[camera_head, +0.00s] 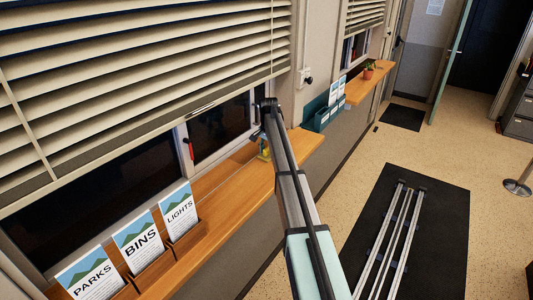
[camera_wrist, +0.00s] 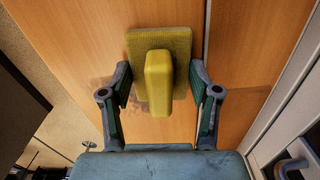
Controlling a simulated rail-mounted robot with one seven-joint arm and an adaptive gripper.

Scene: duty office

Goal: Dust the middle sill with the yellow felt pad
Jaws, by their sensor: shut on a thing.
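The yellow felt pad (camera_wrist: 182,42) has a raised yellow grip block (camera_wrist: 158,82). In the head view the pad (camera_head: 263,153) shows as a small yellow patch, partly hidden by my arm. It is over the orange-brown wooden sill (camera_head: 232,192) under the near window. I cannot tell whether its underside touches the wood. The sill also fills much of the wrist view (camera_wrist: 250,60).
Leaflet holders labelled PARKS, BINS (camera_head: 140,240) and LIGHTS stand at the sill's near end. A teal leaflet rack (camera_head: 322,116) hangs beyond its far end. Blinds (camera_head: 140,80) hang above the near sill.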

